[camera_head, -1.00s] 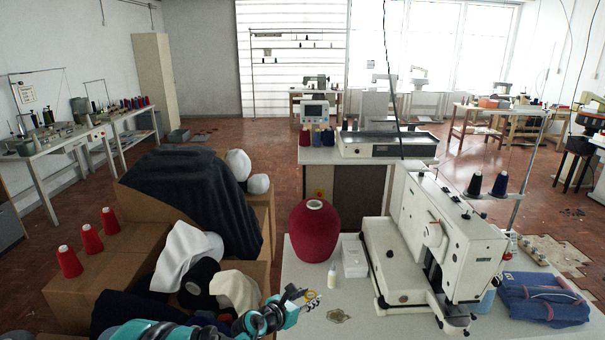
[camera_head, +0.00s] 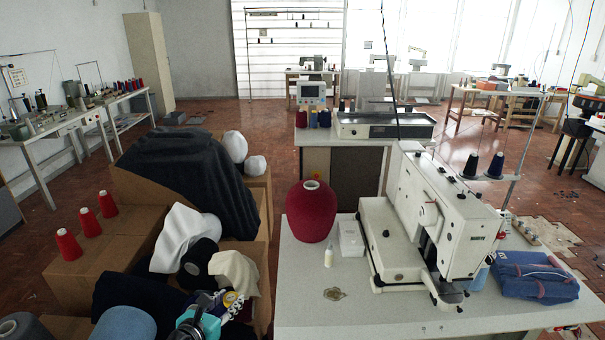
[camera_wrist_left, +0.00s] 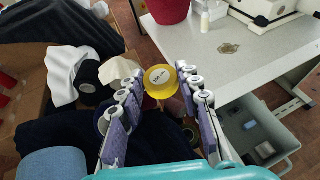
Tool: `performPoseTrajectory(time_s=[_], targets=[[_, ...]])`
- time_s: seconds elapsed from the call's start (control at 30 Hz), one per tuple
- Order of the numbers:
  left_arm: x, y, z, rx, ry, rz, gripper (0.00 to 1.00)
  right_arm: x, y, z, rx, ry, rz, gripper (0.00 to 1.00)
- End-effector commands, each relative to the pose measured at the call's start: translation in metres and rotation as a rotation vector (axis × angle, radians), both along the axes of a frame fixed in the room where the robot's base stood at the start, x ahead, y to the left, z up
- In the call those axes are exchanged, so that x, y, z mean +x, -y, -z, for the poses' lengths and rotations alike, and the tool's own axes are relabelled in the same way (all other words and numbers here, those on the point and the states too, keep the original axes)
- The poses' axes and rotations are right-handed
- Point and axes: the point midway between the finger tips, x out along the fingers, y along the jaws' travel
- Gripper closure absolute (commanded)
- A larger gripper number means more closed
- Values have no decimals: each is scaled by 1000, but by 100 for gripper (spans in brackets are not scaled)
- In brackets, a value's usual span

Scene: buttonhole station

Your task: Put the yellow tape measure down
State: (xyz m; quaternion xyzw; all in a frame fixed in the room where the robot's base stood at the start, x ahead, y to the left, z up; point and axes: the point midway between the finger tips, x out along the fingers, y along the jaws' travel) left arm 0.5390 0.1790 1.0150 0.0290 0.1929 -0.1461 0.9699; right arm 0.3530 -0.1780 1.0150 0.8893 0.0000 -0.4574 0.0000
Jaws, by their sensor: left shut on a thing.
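The yellow tape measure (camera_wrist_left: 161,80) is a small round case with a pale label, held between the fingertips of my left gripper (camera_wrist_left: 160,88) in the left wrist view. In the head view the left gripper (camera_head: 226,303) is at the bottom, left of the white table (camera_head: 400,318), with the tape measure (camera_head: 231,298) partly hidden at its fingers. It is in front of the dark cloth and boxes, off the table's left edge. My right gripper cannot be made out.
The table holds a dark red yarn cone (camera_head: 311,211), a small white bottle (camera_head: 328,257), a white box (camera_head: 351,238), a buttonhole machine (camera_head: 425,225) and folded blue denim (camera_head: 535,277). Its front left top is mostly clear. A grey bin (camera_wrist_left: 262,135) stands below the table.

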Motion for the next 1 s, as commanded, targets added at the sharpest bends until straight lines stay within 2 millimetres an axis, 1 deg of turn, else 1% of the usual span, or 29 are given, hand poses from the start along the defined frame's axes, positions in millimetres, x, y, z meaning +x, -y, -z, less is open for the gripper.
performPoseTrajectory(time_s=[0.13,0.23,0.27,0.37,0.47,0.5,0.57,0.6,0.67,0.7,0.77,0.8,0.9,1.0], targets=[[1,1,0,0,0,3,88,0,0,0,0,0,0,60],[10,10,0,0,0,22,88,0,0,-2,0,0,0,60],[14,14,0,0,0,30,88,0,0,-3,0,0,0,60],[37,39,2,0,-1,80,88,0,0,-7,0,0,0,60],[66,79,9,1,-1,148,88,0,0,-12,0,0,0,60],[78,98,14,2,0,179,88,0,0,-14,0,0,0,60],[93,128,21,2,1,224,88,0,0,-18,0,0,0,60],[102,149,27,1,0,254,88,0,0,-20,0,0,0,60],[113,181,38,0,0,297,88,0,0,-23,0,0,0,60],[118,201,45,1,0,323,88,0,0,-24,0,0,0,60],[124,230,56,3,1,361,88,0,0,-27,0,0,0,60],[127,248,62,2,1,383,88,0,0,-28,0,0,0,60],[130,285,78,2,3,428,88,0,0,-31,0,0,0,60],[130,311,89,2,3,460,88,0,0,-33,0,0,0,60]])
